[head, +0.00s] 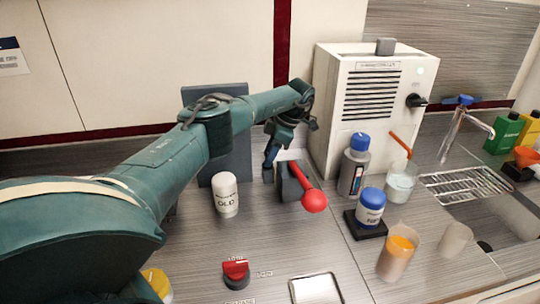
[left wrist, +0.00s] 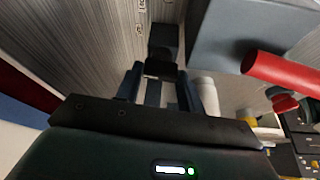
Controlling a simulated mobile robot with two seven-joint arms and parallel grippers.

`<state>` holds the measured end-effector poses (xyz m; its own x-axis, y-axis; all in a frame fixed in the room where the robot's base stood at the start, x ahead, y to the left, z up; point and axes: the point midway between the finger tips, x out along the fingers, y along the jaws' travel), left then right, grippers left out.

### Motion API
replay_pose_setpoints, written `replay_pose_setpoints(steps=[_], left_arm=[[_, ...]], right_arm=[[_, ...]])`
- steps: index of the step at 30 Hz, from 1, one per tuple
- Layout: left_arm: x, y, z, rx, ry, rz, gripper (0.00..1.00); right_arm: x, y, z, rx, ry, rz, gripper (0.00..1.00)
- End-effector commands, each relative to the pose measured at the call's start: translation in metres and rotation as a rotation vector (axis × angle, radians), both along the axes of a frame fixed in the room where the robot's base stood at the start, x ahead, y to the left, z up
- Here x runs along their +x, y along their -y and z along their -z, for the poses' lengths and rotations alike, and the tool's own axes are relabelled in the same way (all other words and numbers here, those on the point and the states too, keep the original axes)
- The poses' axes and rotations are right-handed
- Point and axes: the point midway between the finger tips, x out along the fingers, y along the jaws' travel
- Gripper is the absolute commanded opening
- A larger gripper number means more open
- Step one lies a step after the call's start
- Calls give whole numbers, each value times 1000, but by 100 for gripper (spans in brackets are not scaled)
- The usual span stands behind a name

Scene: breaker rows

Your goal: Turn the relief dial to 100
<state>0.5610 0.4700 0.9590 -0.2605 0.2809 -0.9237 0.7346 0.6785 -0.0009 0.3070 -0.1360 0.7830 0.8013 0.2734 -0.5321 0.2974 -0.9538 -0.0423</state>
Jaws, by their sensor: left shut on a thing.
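My left gripper (head: 269,166) reaches down behind the grey lever block in the head view. In the left wrist view its two fingers (left wrist: 158,80) stand on either side of a dark knob (left wrist: 161,66), which I take to be the relief dial, and are shut on it. Small pale labels (left wrist: 138,28) show on the brushed surface beside it, too small to read. The knob's setting cannot be read. In the head view the knob is hidden behind my gripper and the lever block. My right gripper is not in view.
The lever block (head: 289,183) with its red ball handle (head: 314,201) stands close by my gripper. A white bottle marked OLD (head: 226,195) is in front. A white machine (head: 372,100) stands to the right, with bottles and beakers before it. A red switch (head: 236,270) sits nearer.

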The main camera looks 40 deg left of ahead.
Motion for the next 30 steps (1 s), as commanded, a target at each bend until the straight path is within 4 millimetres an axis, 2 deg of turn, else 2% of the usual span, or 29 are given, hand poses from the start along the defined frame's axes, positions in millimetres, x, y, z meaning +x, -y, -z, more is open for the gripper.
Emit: replay_pose_setpoints(steps=[10,26,27,30], left_arm=[[1,0,1,0,1,-144,15],[1,-1,-1,1,2,-169,15],[1,-1,-1,1,2,-169,41],[1,-1,0,0,2,-168,49]], right_arm=[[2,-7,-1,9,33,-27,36],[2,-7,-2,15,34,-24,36],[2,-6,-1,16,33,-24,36],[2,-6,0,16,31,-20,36]])
